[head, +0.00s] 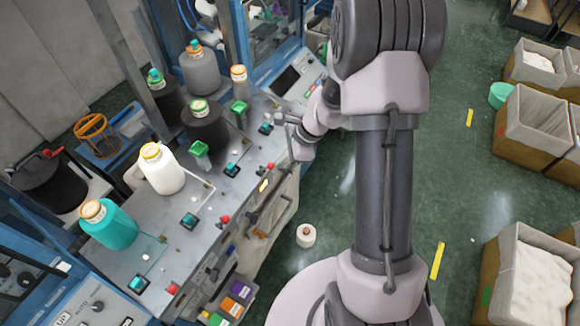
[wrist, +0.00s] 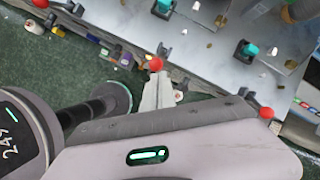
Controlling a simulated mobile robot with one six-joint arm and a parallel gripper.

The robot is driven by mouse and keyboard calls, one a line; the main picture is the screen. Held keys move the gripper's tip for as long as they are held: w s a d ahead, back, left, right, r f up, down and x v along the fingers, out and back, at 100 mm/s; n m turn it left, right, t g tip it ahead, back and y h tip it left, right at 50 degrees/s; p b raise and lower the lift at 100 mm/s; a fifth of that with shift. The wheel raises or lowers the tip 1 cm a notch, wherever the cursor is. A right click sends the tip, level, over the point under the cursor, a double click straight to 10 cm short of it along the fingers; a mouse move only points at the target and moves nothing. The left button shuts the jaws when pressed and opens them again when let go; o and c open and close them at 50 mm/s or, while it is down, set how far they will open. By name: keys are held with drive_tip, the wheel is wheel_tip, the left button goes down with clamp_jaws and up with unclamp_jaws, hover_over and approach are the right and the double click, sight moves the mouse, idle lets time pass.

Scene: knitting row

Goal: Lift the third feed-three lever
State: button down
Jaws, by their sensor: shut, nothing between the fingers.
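Red-knobbed levers stand along the front edge of the grey machine bench (head: 208,203). In the head view I see red knobs at the far end (head: 270,166), in the middle (head: 224,219) and at the near end (head: 172,289). In the wrist view my gripper (wrist: 157,80) is shut and empty, its fingertips close to one red knob (wrist: 156,64); I cannot tell whether they touch. Another red knob (wrist: 265,112) shows at the right. I cannot tell which lever is the third. My arm hides part of the bench's far end in the head view.
Teal knobs (head: 189,220) on dark bases sit behind the levers. Yarn cones, one white (head: 162,170) and one teal (head: 110,226), stand on the bench. A small white spool (head: 306,236) lies on the floor. Bins (head: 537,130) stand at the right across open floor.

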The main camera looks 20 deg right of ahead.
drive_tip(key=shift+w+a+r, duration=0.45)
drive_tip(key=shift+w+r, duration=0.05)
drive_tip(key=shift+w, duration=0.05)
drive_tip(key=shift+r, duration=0.1)
drive_tip(key=shift+r+p, duration=0.45)
drive_tip(key=shift+r, duration=0.25)
drive_tip(key=shift+d, duration=0.1)
